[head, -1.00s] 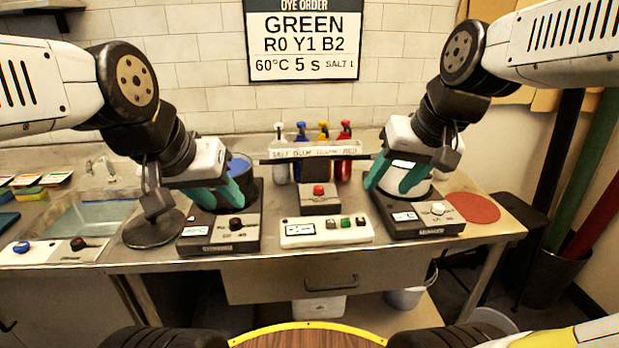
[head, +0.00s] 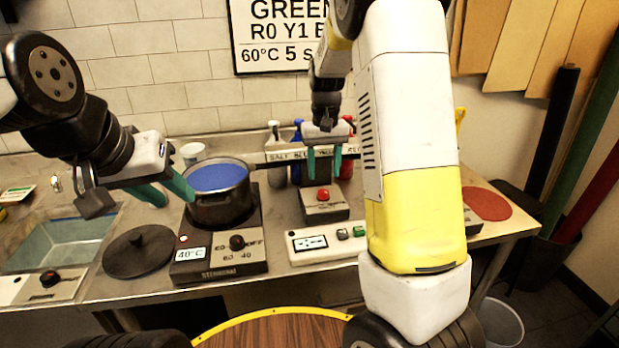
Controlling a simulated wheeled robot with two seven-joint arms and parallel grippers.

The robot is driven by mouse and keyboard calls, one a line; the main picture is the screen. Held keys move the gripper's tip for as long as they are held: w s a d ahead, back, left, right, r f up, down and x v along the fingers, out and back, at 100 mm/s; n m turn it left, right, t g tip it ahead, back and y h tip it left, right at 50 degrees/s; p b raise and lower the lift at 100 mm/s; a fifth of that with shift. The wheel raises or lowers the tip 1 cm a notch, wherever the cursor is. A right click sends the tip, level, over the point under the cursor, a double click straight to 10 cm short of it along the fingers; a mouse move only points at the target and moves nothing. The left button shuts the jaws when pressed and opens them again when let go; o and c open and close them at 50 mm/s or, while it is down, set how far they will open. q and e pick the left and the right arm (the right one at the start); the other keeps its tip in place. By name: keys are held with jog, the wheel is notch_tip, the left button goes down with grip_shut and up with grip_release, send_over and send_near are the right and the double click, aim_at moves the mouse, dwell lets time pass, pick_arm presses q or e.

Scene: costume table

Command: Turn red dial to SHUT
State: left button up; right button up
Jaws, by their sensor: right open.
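A red-topped bottle (head: 347,170) stands at the back, partly hidden behind my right gripper and arm. A red dial cannot be made out on it. My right gripper (head: 324,172) points down, its teal fingers open, in front of the labelled bottle rack (head: 283,156) and above the box with the red button (head: 323,195). Whether it touches the rack or bottle cannot be told. My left gripper (head: 168,194) has its fingers apart, empty, just left of the pot.
The pot (head: 220,208) of blue liquid sits on a hot plate (head: 205,262) reading 40°C. A dark lid (head: 140,252) lies left of it. A white control panel (head: 305,254) stands at the front. My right arm hides much of the table's right side.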

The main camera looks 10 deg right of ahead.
aim_at(323, 192)
notch_tip(323, 192, down, 6)
jog(key=shift+f, duration=0.1)
jog(key=shift+c, duration=0.4)
grip_shut()
